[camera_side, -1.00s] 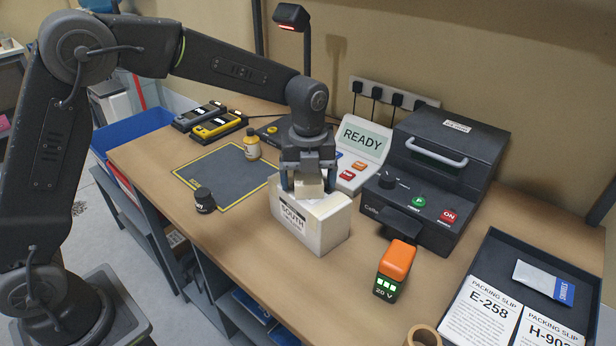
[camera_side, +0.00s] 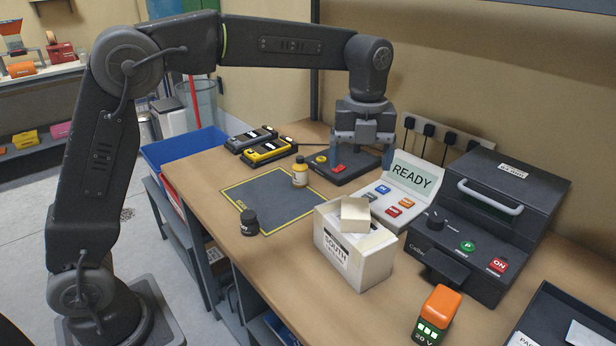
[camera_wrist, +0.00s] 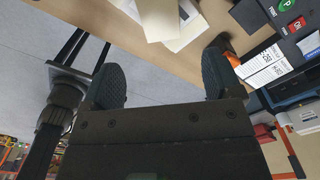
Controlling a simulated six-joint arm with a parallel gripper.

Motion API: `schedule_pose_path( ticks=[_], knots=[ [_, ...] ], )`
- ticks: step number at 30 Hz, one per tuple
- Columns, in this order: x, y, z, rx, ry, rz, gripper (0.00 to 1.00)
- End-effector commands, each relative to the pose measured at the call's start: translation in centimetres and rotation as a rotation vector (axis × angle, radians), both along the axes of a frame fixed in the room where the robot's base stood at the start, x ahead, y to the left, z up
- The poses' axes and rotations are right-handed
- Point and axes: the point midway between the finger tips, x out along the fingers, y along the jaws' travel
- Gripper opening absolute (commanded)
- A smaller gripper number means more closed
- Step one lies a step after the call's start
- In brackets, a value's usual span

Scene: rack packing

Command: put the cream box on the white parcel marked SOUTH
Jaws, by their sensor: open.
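The white parcel marked SOUTH (camera_side: 372,266) stands on the bench.
A READY display (camera_side: 411,176), a dark machine (camera_side: 490,215) and an orange-topped battery (camera_side: 437,312) stand to the right.

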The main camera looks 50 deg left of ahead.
Motion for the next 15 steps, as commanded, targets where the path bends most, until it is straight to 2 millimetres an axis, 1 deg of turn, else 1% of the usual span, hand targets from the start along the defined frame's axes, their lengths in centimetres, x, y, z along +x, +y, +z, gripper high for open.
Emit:
schedule_pose_path(
  ticks=[4,7,8,11,15],
  knots=[
    [-0.4,0.2,0.4,-0.001,-0.008,0.037,0.85],
    [-1.9,0.9,1.4,-0.009,-0.04,0.174,0.85],
    [-2.6,1.2,1.8,-0.014,-0.052,0.237,0.85],
    [-5.6,2.4,3.1,-0.042,-0.107,0.509,0.85],
    [-10.6,4.0,3.9,-0.115,-0.181,0.943,0.85]
  ],
)
